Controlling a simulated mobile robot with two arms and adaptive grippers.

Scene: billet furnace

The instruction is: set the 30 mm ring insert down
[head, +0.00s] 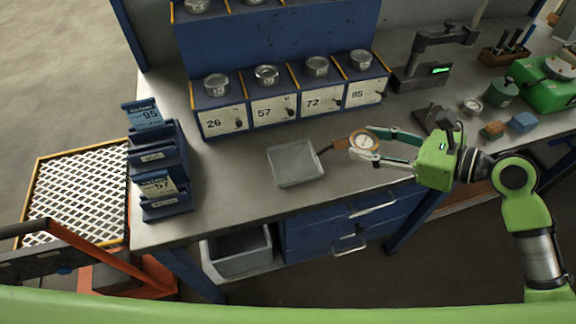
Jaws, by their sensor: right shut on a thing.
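My right gripper (362,145) comes in from the right, above the middle of the grey workbench (225,180). It is shut on a small round piece with a copper-coloured rim and a pale centre, which I take as the ring insert (364,139). The fingers partly cover it, and I cannot tell whether it touches the bench. A square grey pan (296,164) with a brown handle lies just left of the gripper. The handle end is close to the fingers. My left gripper is not in view.
Several numbered bins (275,108) with round metal pieces on top stand at the back. A blue card rack (160,170) stands at the left. A dark device with a green display (436,71) and a green machine (545,85) stand at the right. The front middle bench is clear.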

